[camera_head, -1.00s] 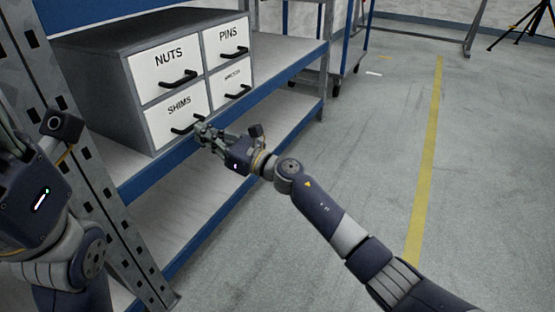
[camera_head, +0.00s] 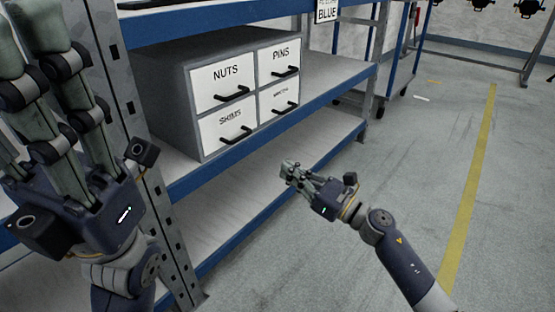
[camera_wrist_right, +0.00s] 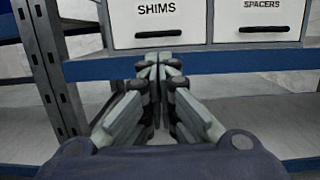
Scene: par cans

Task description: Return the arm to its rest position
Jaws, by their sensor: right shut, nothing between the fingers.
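My right gripper (camera_head: 288,169) is in front of the shelf, out over the floor, below and right of the drawer cabinet (camera_head: 160,95). Its fingers are together with nothing between them. In the right wrist view the closed fingertips (camera_wrist_right: 160,62) point toward the shelf edge, under the SHIMS drawer (camera_wrist_right: 158,20). A gap shows between the gripper and the SHIMS handle (camera_head: 235,135) in the head view. My left gripper (camera_head: 45,50) is raised at the left, fingers pointing up. Its fingertips are cut off by the frame's top, so its opening is unclear.
The NUTS drawer (camera_head: 209,91), PINS drawer (camera_head: 272,61) and SPACERS drawer (camera_wrist_right: 268,14) look closed. The cabinet stands on a blue-edged shelf (camera_head: 345,75). A metal upright (camera_head: 118,75) is close by my left arm. Clear floor (camera_head: 425,160) lies to the right.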

